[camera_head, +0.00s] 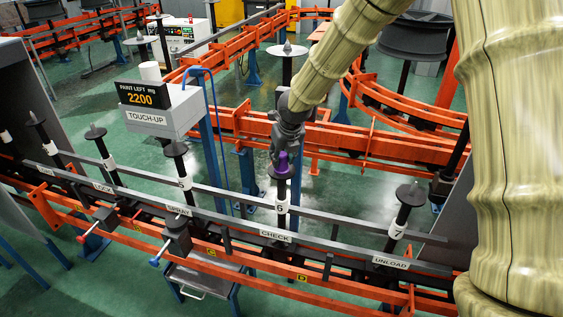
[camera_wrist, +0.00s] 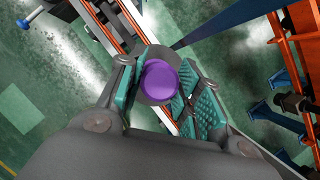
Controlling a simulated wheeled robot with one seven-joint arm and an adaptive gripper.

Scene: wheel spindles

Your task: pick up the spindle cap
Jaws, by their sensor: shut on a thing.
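The spindle cap (camera_head: 283,162) is purple and sits upright at the top of the spindle marked 6 (camera_head: 281,196), above the CHECK label. In the wrist view the cap (camera_wrist: 160,82) shows as a round purple top between my finger pads. My gripper (camera_head: 284,153) reaches down onto it from above. Its teal ridged pads stand on both sides of the cap and are shut on it. A grey disc shows around and beneath the cap. Whether the cap is lifted off the spindle I cannot tell.
Other spindles stand along the rail, such as number 7 (camera_head: 402,218) to the right and one (camera_head: 177,165) to the left. The TOUCH-UP box (camera_head: 165,112) with its 2200 display stands behind on the left. Orange rails (camera_head: 350,142) run behind the spindle.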

